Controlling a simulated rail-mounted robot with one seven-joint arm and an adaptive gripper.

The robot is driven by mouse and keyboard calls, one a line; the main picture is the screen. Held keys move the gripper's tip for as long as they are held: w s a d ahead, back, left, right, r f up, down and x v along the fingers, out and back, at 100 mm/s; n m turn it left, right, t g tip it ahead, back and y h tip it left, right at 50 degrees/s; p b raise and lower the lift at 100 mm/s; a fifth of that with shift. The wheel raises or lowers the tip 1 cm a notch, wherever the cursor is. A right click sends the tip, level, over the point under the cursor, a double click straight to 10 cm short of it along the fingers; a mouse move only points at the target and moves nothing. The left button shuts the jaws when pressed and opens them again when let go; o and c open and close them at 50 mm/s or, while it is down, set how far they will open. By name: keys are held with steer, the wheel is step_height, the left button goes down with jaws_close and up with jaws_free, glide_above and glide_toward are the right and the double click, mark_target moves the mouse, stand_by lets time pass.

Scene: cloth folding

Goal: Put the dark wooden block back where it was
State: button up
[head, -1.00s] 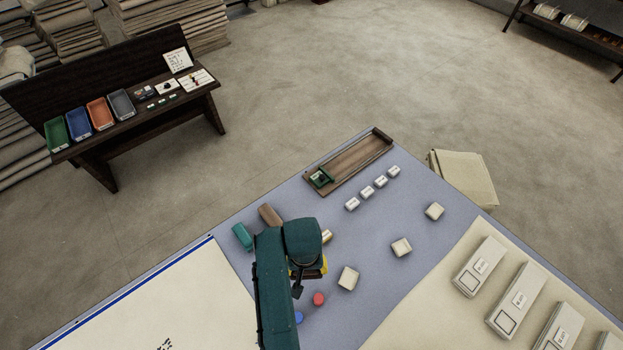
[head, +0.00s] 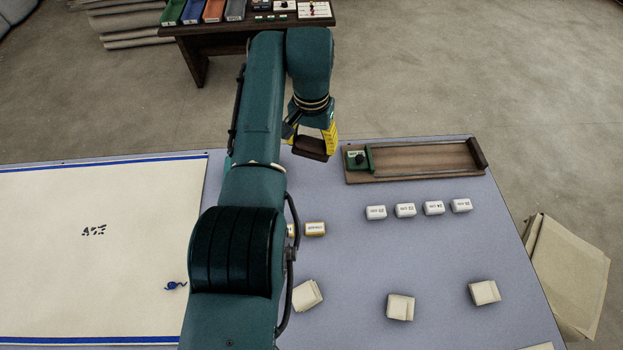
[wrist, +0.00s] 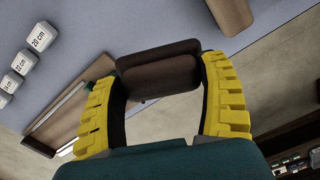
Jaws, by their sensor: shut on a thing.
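The dark wooden block (head: 311,146) is held between the yellow fingers of my gripper (head: 312,140), near the table's back edge, left of the wooden tray. In the wrist view the dark block (wrist: 160,67) lies crosswise between both fingertips of my gripper (wrist: 160,85), and looks raised above the table. A lighter brown block (wrist: 231,14) rests on the blue-grey table at the top of the wrist view. In the head view my arm hides that part of the table.
A wooden tray (head: 430,176) with a green slider (head: 358,158) lies at the back right. Several white labelled blocks (head: 405,210) stand in front of it, with cream blocks (head: 400,307) nearer. A cream cloth (head: 90,250) covers the left. A dark bench (head: 205,60) stands behind.

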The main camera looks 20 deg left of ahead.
mark_target(311, 174)
step_height(311, 174, down, 10)
steer(key=b, duration=0.4)
steer(key=shift+r, duration=0.15)
steer(key=shift+b, duration=0.3)
steer(key=shift+f, duration=0.2)
steer(key=o, duration=1.1)
step_height(311, 174, up, 12)
steer(key=p, duration=0.5)
steer(key=shift+r, duration=0.2)
